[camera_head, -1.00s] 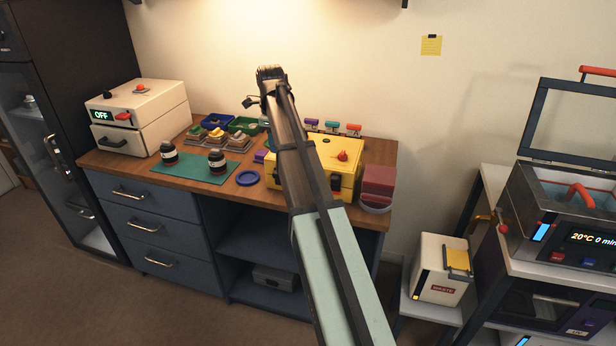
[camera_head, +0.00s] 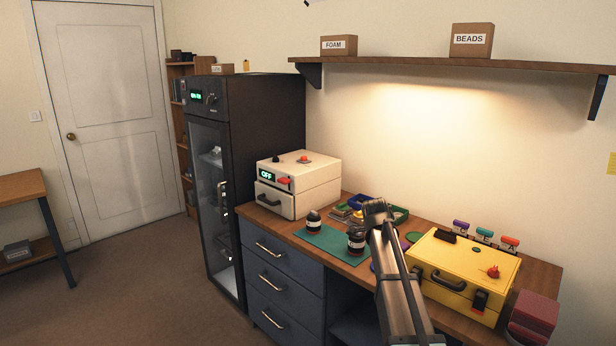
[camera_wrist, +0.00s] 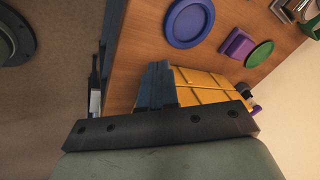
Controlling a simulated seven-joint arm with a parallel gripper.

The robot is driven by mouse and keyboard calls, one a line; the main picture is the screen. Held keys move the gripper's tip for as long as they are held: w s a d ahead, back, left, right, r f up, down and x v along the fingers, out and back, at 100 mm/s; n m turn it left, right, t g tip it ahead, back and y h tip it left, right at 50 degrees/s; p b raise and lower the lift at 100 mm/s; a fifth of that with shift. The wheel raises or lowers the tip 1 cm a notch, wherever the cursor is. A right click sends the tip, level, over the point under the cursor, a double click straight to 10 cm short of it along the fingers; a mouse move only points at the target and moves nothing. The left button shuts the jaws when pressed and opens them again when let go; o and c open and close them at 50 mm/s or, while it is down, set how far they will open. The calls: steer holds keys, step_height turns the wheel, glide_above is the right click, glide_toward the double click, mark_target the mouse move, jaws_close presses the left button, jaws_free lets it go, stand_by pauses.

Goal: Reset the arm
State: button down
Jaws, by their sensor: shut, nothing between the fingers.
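My arm rises from the lower right of the head view, over the front of the wooden worktop (camera_head: 540,277). My gripper (camera_head: 377,208) is at its upper end, seen in front of the small trays and beside a dark-capped lens. In the wrist view, my gripper's dark fingers (camera_wrist: 157,84) are together with nothing between them. The yellow case (camera_head: 461,262) is right of my arm; its ribbed yellow surface also shows behind the fingers in the wrist view (camera_wrist: 207,84). My arm hides part of the worktop and the cabinet.
Two lenses (camera_head: 313,222) stand on a green mat (camera_head: 330,240). A white box (camera_head: 299,184) marked OFF is behind them, left. A tall dark glass-door cabinet (camera_head: 262,130) stands farther left. A shelf (camera_head: 440,67) hangs above. Red blocks (camera_head: 535,312) are far right. Open floor lies left.

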steer(key=w+a+f+n+t+h, duration=0.2)
steer(key=a+f+n+t, duration=0.2)
steer(key=a+f+n, duration=0.6)
steer(key=s+d+f+n+g+y, duration=0.1)
steer(key=s+f+n+g, duration=0.15)
steer(key=s+f, duration=1.1)
steer(key=s+d+f+n+g+y, duration=0.15)
steer(key=s+f+g, duration=0.25)
steer(key=s+f, duration=0.95)
steer(key=s+f+n+g+y, duration=0.1)
steer(key=s+f, duration=0.4)
steer(key=s, duration=0.6)
steer(key=s+f+n+g, duration=0.3)
steer(key=s+f, duration=0.1)
steer(key=s, duration=0.7)
steer(key=s+f+n+g+y, duration=0.1)
steer(key=s+f, duration=0.4)
steer(key=s, duration=0.6)
steer(key=shift+s+f+n+g+y, duration=0.2)
steer(key=shift+f+n+g+y, duration=0.15)
steer(key=shift+n+g, duration=0.45)
